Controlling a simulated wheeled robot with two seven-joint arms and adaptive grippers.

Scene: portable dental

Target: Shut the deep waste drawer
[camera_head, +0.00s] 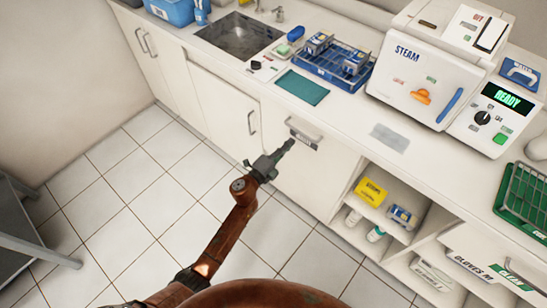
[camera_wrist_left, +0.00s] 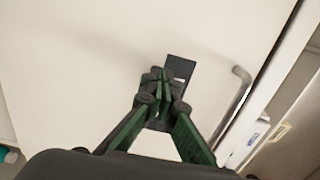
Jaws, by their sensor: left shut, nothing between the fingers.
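The deep waste drawer (camera_head: 312,176) is the tall white front under the counter, left of the open shelves. It has a grey bar handle (camera_head: 303,129) and a dark label near its top; the wrist view shows the label (camera_wrist_left: 181,67) and handle (camera_wrist_left: 236,100) too. The front looks close to flush with the cabinet; I cannot tell whether a small gap is left. My left gripper (camera_head: 289,143) is shut and empty, its tips at the front beside the label. I cannot tell whether they touch it. My right gripper is not in view.
The counter (camera_head: 388,138) above holds a steam steriliser (camera_head: 418,75), a blue rack (camera_head: 335,68), a teal mat (camera_head: 302,87) and a sink (camera_head: 238,37). Open shelves with boxes (camera_head: 370,191) stand right of the drawer. The tiled floor (camera_head: 150,170) is clear; a metal table (camera_head: 25,235) stands at left.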

